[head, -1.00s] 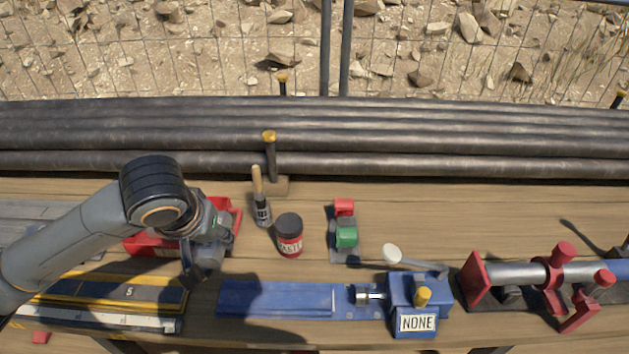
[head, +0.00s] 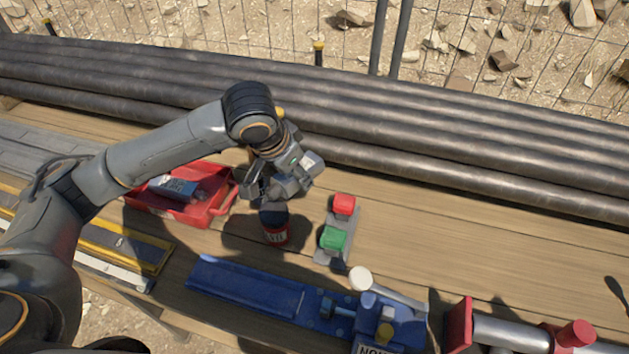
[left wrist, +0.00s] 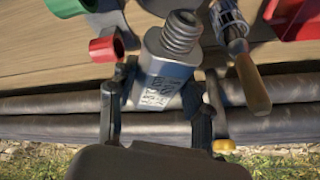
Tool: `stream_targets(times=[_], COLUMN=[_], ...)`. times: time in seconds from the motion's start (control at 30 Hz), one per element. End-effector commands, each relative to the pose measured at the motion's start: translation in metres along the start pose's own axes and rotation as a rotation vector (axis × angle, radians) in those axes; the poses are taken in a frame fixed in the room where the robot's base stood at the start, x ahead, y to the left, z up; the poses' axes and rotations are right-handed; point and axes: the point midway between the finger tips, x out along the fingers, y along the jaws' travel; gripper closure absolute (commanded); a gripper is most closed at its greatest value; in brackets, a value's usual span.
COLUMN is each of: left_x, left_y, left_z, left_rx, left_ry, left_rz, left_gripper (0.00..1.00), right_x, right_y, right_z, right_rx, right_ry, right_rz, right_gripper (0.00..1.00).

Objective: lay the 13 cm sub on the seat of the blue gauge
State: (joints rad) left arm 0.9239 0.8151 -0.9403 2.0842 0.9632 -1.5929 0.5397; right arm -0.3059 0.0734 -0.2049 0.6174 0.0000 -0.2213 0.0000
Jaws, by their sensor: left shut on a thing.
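My left gripper (head: 275,185) is above the bench, just behind the dark-lidded red jar (head: 275,228). In the left wrist view its fingers (left wrist: 155,112) are shut on a grey metal sub (left wrist: 165,70) with a threaded end; small lettering on its side is not readable, so its length cannot be told. The blue gauge (head: 340,310) lies at the front of the bench, with a long flat blue seat (head: 245,287) at left and a block with a yellow knob and white-tipped lever at right. The seat looks empty. My right gripper is not in view.
A red tray (head: 208,208) holding a grey labelled piece (head: 172,187) stands left of the jar. A brush (left wrist: 245,75) shows in the wrist view. Pipes (head: 420,165) lie behind.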

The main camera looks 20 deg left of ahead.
Motion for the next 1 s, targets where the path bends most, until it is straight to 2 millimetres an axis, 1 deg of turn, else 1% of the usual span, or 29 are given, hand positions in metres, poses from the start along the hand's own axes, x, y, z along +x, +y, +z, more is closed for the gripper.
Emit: stream_targets(times=[0.03, 0.2, 0.4, 0.47, 0.6, 0.7, 0.87, 1.0], left_x=[0.001, 0.011, 0.019, 0.024, 0.046, 0.058, 0.070, 0.090], left_y=[-0.003, -0.009, -0.012, -0.012, -0.010, -0.009, -0.008, -0.006], left_z=[-0.006, -0.018, -0.025, -0.024, -0.014, -0.010, -0.005, 0.004], left_rx=[0.039, 0.183, 0.278, 0.288, 0.295, 0.294, 0.294, 0.294], left_ry=[0.007, 0.022, 0.031, 0.031, 0.029, 0.031, 0.032, 0.031], left_rz=[0.013, 0.063, 0.094, 0.098, 0.100, 0.099, 0.098, 0.099], left_gripper=[1.00, 1.00, 1.00, 1.00, 1.00, 1.00, 1.00, 1.00], right_x=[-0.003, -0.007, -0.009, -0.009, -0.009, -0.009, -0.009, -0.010], right_y=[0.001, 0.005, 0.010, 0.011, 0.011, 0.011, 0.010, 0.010], right_z=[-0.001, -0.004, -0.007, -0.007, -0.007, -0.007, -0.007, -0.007], right_rx=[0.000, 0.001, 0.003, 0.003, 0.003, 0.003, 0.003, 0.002], right_ry=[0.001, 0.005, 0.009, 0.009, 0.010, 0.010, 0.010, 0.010], right_rz=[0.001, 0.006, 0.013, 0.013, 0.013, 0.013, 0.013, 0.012], right_gripper=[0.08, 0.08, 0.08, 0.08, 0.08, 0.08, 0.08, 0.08])
